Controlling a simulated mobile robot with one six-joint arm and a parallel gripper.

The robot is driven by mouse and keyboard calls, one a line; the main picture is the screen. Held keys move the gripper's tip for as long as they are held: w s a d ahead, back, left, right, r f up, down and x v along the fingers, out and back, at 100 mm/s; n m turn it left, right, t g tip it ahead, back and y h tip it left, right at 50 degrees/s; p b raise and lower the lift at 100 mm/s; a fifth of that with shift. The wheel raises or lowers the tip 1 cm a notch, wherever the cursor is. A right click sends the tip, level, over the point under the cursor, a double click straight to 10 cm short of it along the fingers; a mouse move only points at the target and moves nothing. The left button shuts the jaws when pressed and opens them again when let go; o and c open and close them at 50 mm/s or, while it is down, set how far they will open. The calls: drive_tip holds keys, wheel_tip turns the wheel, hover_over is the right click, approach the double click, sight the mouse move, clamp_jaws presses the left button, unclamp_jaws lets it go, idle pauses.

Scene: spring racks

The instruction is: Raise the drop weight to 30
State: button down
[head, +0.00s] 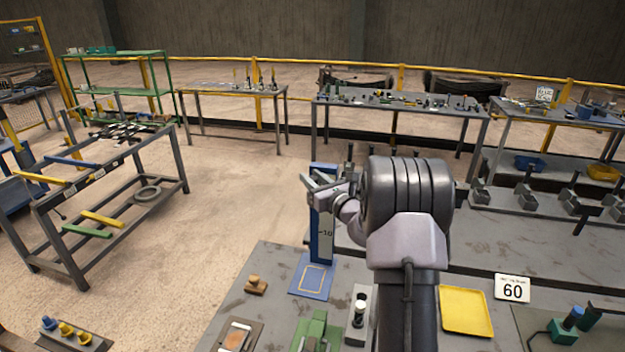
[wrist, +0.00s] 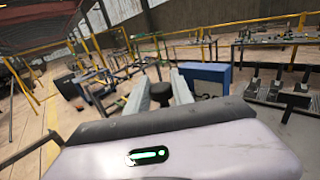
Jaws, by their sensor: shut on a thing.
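A blue upright column (head: 321,250) with a pale scale strip stands on a blue base plate (head: 297,290) on the near bench; the number 10 is readable low on the strip. My gripper (head: 318,184) is high beside the column, near its top. In the wrist view, my gripper (wrist: 161,86) is shut on a small dark piece, which I take as the drop weight (wrist: 160,92). The column's blue top (wrist: 206,72) is just right of the jaws, with a partly visible number, perhaps 30. My wrist hides part of the column and the weight's exact height.
Racks with levers (head: 525,195) stand at the right. Open floor lies left of the bench.

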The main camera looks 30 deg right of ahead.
drive_tip(key=c, duration=1.1)
unclamp_jaws()
drive_tip(key=shift+s, duration=0.15)
drive_tip(key=s+a, duration=0.1)
drive_tip(key=s, duration=1.6)
drive_tip(key=shift+b, duration=0.4)
